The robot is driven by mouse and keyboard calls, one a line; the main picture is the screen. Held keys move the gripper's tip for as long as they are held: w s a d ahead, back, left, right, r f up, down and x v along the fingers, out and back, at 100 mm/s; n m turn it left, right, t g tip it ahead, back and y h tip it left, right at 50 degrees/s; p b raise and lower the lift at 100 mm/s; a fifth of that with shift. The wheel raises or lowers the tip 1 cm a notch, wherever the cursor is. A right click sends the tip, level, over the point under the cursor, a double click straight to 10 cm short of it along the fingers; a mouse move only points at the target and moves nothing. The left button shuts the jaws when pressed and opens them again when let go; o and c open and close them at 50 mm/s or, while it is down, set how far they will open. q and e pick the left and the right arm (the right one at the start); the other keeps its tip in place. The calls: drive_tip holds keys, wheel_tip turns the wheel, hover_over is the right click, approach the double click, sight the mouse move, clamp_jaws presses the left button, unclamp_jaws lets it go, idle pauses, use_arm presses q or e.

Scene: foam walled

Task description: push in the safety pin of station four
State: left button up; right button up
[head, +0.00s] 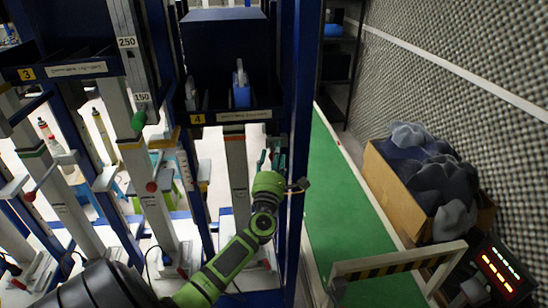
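Station four is marked by a "4" label (197,118) on the dark shelf front, with a pale upright column (237,165) below it. I cannot make out station four's safety pin; my arm covers the lower right part of the column. My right gripper is out of view.
A blue post (301,90) stands right of station four. Station three (26,74) is at the left, with columns bearing red knobs (151,187).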

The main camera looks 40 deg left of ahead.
use_arm(q)
drive_tip(key=shift+s, duration=0.1)
drive_tip(key=v, duration=1.2)
